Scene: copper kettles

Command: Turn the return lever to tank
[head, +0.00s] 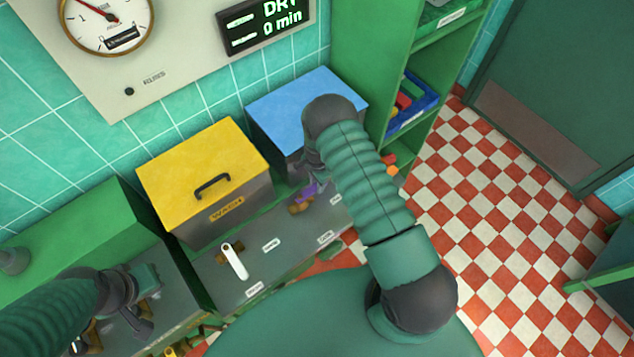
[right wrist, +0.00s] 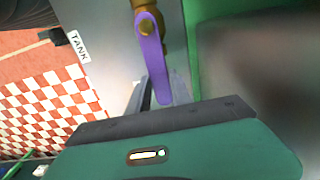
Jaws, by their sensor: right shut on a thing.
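The purple lever (head: 309,189) sits on a brass pivot on the grey panel, in front of the blue-lidded box. In the right wrist view the purple lever (right wrist: 150,52) hangs down from its brass pivot, with its free end between my fingers. A white label reading TANK (right wrist: 78,46) is to its left. My right gripper (right wrist: 150,95) is shut on the lever's end; in the head view my own wrist and arm partly hide it. My left gripper (head: 145,300) is at the lower left, over a grey panel, and its jaws do not show clearly.
A white lever (head: 235,262) stands on the same panel, below the yellow-lidded box (head: 205,180). The blue-lidded box (head: 300,105) is behind my right arm. A green shelf (head: 430,60) stands to the right. Checkered floor (head: 500,230) is open at right.

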